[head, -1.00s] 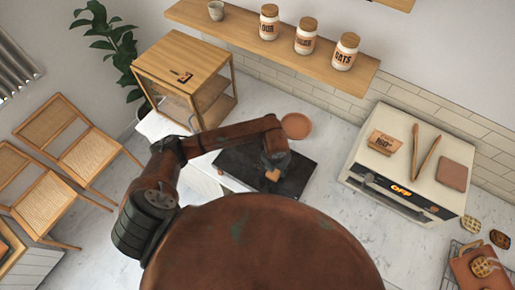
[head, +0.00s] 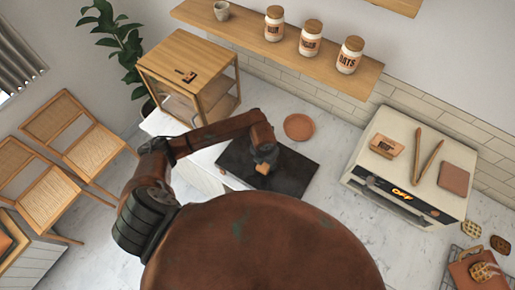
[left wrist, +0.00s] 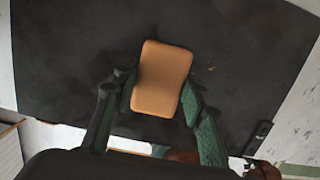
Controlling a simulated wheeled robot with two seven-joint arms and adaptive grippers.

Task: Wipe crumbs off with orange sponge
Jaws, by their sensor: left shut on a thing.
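My left gripper (head: 263,157) is over a black slab (head: 296,174) on the counter, with its arm coming in from the left. It is shut on the orange sponge (head: 262,168), a small rounded block. In the left wrist view the sponge (left wrist: 163,78) sits between the two green fingers of the gripper (left wrist: 159,90), over the slab (left wrist: 70,45). Whether the sponge touches the slab is hard to tell. A few tiny pale crumbs (left wrist: 211,68) show to the right of the sponge in that view. My right gripper is not in view.
A round terracotta plate (head: 299,127) lies behind the slab. A wooden cabinet (head: 190,62) stands at the back left. A cream machine (head: 405,165) with a wooden block, tongs and a brown pad on top stands to the right. Bare counter (head: 328,135) lies between slab and machine.

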